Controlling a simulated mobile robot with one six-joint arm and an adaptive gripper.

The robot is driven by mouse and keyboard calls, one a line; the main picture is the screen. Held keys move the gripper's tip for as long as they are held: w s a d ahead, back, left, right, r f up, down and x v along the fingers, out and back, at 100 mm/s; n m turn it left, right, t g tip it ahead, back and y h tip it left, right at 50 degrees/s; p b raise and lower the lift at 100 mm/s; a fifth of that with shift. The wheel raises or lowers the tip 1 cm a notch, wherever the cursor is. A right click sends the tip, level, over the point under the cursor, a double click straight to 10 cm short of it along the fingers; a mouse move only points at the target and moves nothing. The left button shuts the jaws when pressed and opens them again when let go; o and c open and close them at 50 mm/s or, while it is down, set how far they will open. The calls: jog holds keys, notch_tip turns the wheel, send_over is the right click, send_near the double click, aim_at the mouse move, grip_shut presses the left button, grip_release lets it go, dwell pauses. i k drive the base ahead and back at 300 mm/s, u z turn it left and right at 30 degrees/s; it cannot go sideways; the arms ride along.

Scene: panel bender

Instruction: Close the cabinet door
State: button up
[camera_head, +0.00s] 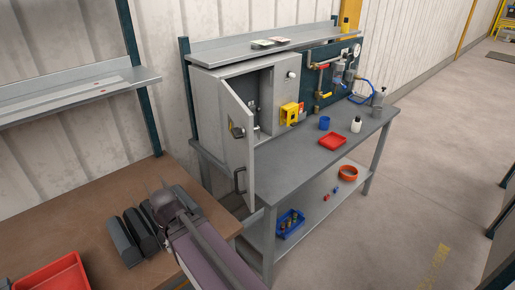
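The grey cabinet (284,84) stands on the back of the metal workbench, against the wall. Its door (237,138) hangs on the left side and stands wide open, swung out toward the front over the bench. A dark handle (240,180) is low on the door, and a dark latch-like part (237,131) is higher up. Part of the cabinet's inside shows, with small fittings. My gripper (164,184) is at the lower left, over the brown table and left of the door, apart from the handle. Its fingers are small and partly hidden, so their opening is unclear.
A yellow box (289,113) sits on the cabinet front. A red tray (333,142), blue cup (324,123) and white bottle (356,125) stand on the workbench. Dark bars (126,238) lie beside my arm on the brown table (90,205). Floor to the right is clear.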

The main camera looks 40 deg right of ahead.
aim_at(240, 152)
jog(key=z, duration=0.85)
jog(key=k, duration=0.6)
jog(key=i, duration=0.6)
jog(key=z, duration=0.1)
